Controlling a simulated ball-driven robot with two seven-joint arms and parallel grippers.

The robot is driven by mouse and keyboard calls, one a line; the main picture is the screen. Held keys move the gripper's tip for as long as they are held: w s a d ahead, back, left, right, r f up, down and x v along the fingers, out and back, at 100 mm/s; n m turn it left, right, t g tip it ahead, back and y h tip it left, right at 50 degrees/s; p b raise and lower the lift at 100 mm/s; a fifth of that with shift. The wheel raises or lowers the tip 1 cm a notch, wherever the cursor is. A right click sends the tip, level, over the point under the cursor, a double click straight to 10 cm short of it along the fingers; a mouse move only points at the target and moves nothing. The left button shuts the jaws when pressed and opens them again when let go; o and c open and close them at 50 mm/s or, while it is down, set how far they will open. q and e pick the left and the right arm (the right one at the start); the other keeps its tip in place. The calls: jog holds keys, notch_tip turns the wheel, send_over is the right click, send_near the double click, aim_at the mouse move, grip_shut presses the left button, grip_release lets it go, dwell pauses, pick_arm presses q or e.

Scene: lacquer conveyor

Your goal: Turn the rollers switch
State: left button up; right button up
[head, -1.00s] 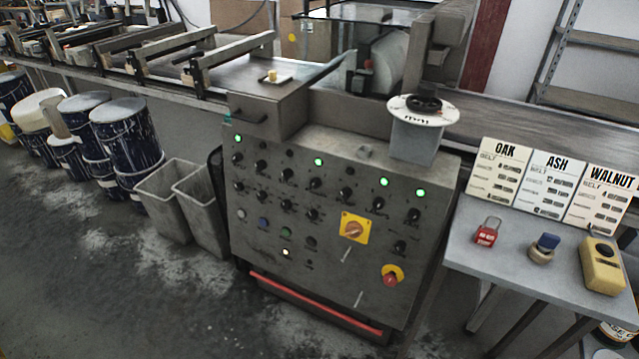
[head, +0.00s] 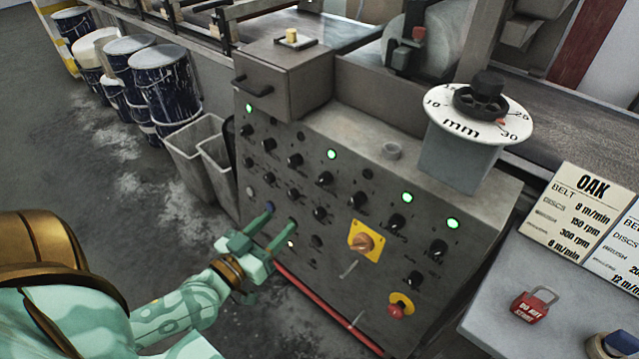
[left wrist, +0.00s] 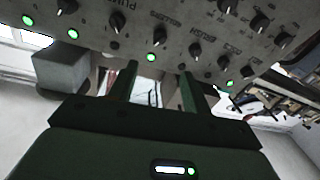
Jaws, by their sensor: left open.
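The grey control panel (head: 375,205) carries rows of black rotary switches, one of them at its middle (head: 324,179), and several lit green lamps. I cannot read which switch is labelled rollers. Whether the fingertips touch the panel I cannot tell. In the left wrist view the open fingers (left wrist: 158,70) show below upside-down labels and black switches (left wrist: 196,48). My right gripper is out of view.
A yellow-backed orange rotary switch (head: 365,241) and a red stop button (head: 400,304) sit lower right on the panel. A dial marked mm (head: 478,115) stands on top. A side table (head: 490,297) holds a red padlock (head: 534,304) and cards. Grey bins (head: 196,150) stand left.

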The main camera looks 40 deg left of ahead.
aim_at(320, 184)
pick_arm(q)
jog(key=w, duration=1.4)
jog(key=shift+w+f, duration=0.1)
jog(key=shift+w, duration=0.2)
jog(key=c, duration=1)
